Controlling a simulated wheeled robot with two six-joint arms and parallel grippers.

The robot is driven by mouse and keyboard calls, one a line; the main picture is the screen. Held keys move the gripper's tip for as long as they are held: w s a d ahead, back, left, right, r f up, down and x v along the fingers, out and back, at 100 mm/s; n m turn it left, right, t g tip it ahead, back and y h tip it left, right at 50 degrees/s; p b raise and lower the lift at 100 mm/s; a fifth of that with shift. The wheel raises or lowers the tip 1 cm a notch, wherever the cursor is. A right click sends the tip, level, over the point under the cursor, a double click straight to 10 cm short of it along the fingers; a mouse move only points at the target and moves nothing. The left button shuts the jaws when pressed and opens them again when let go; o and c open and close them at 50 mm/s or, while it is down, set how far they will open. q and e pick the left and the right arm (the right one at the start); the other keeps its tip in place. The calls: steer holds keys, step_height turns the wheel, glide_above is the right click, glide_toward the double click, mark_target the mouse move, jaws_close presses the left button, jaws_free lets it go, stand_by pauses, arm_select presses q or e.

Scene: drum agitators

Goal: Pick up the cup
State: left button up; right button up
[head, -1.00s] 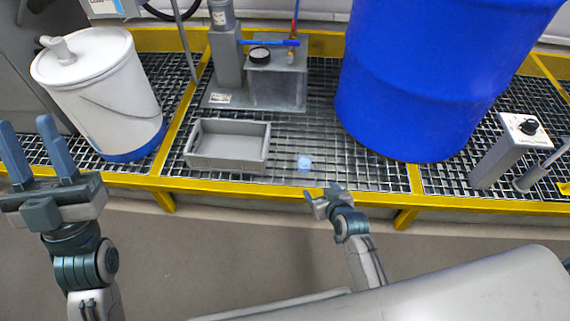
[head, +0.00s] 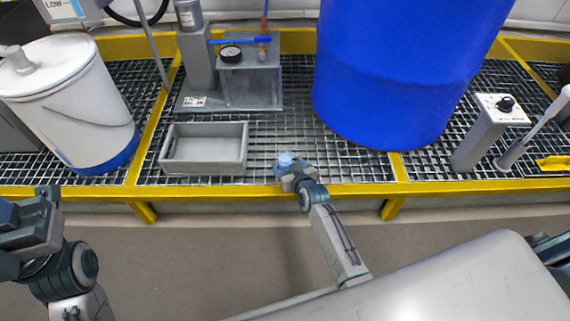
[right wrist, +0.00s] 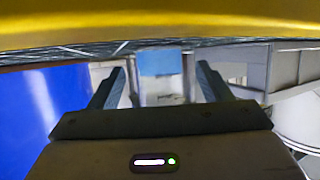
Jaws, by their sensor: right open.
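The cup (head: 286,159) is small and light blue, on the grating near the front yellow rail. My right gripper (head: 287,176) is at the cup's near side in the head view and hides its lower part. In the right wrist view the fingers of my right gripper (right wrist: 163,85) stand apart, with the blue cup (right wrist: 160,62) in the gap between them. Whether they touch it I cannot tell. My left gripper (head: 22,228) is at the left edge of the head view, away from the cup, its fingers partly out of the picture.
A grey open tray (head: 245,150) stands left of the cup. A large blue drum (head: 385,80) stands behind and to the right. A white bucket (head: 75,95) is at the left, a grey dial post (head: 482,135) at the right. The yellow rail (head: 230,191) runs along the front.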

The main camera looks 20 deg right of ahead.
steer(key=x, duration=0.2)
steer(key=shift+w+f+b, duration=0.25)
steer(key=shift+w+b, duration=0.05)
steer(key=shift+b, duration=0.05)
steer(key=c, duration=1.1)
steer(key=shift+r, duration=0.2)
